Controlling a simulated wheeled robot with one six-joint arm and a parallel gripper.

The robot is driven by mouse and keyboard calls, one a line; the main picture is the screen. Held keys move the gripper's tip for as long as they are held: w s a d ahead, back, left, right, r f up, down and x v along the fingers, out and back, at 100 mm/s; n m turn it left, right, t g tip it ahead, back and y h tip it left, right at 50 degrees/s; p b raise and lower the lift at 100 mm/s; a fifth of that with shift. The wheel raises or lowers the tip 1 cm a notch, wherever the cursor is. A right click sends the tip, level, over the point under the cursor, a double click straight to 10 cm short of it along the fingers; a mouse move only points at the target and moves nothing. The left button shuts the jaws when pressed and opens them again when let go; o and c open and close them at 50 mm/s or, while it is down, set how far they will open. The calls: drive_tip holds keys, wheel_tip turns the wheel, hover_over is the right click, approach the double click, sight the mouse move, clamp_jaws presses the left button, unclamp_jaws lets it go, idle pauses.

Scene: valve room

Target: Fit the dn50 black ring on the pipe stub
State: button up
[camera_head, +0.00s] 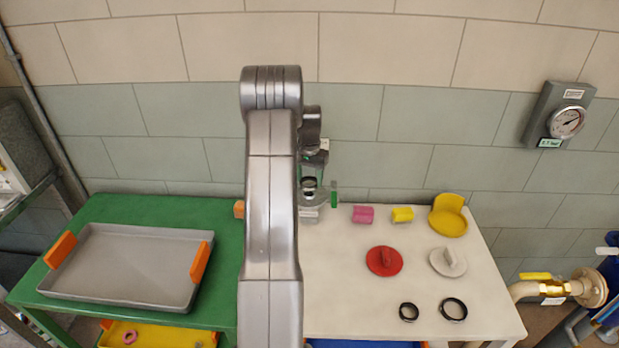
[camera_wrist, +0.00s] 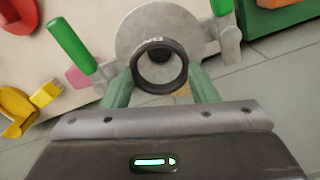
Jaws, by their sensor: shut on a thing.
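My gripper (camera_wrist: 160,82) is shut on a black ring (camera_wrist: 161,88), with its pale green fingers on either side of it. Faint pale marking shows on the ring's upper edge. Beyond the ring in the wrist view is a round grey plate (camera_wrist: 128,38). A dark round end or opening, seemingly the pipe stub (camera_wrist: 160,56), shows through the ring's hole, towards its upper part. I cannot tell whether ring and stub touch. In the head view my gripper (camera_head: 312,172) is above the stub's fixture at the back of the white table, partly hidden by my arm.
Two more black rings (camera_head: 408,312) (camera_head: 453,309) lie at the white table's (camera_head: 345,290) front right. Red (camera_head: 384,261), white (camera_head: 448,262) and yellow (camera_head: 448,222) pieces lie behind. A green post (camera_head: 334,193) stands beside the fixture. A grey tray (camera_head: 130,265) is left.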

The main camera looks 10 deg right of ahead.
sight(310, 193)
drive_tip(key=shift+f, duration=0.2)
idle(0.5)
drive_tip(key=shift+f+b, duration=0.55)
drive_tip(key=shift+f, duration=0.2)
drive_tip(key=shift+f+b, duration=0.65)
drive_tip(key=shift+f, duration=0.3)
idle(1.7)
idle(0.3)
drive_tip(key=o, duration=1)
drive_tip(key=shift+o, duration=0.6)
drive_tip(key=o, duration=0.3)
drive_tip(key=shift+r, duration=0.1)
